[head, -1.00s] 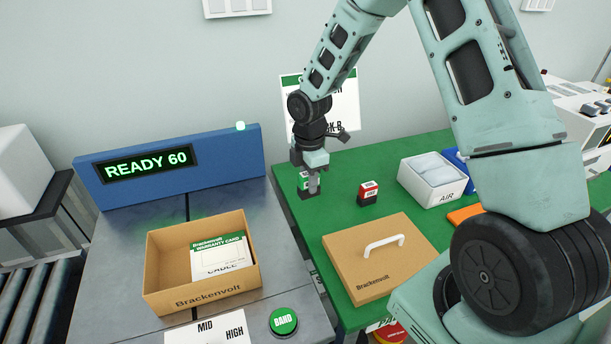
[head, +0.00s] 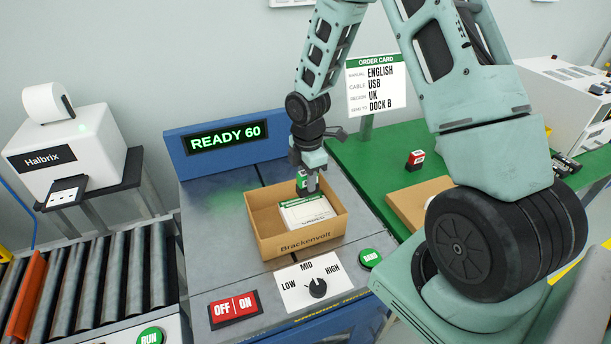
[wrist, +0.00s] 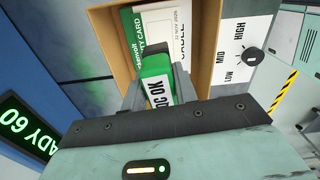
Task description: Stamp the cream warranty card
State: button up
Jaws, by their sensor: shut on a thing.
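A dial plate (head: 297,291), red OFF/ON switch (head: 235,308) and green BAND button (head: 370,258) are in front. A red stamp (head: 416,160) stands on the green table (head: 372,165).

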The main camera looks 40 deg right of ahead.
jog(key=b, duration=0.5)
send_over(308, 209)
jog(key=shift+w+f, duration=0.1)
jog(key=shift+f, duration=2.8)
jog(key=shift+f+b, duration=0.3)
jog(key=shift+f, duration=0.25)
notch_tip(308, 209, up, 7)
jog(key=p, duration=0.6)
jog(key=shift+r+p, duration=0.1)
jog(key=shift+p, duration=0.3)
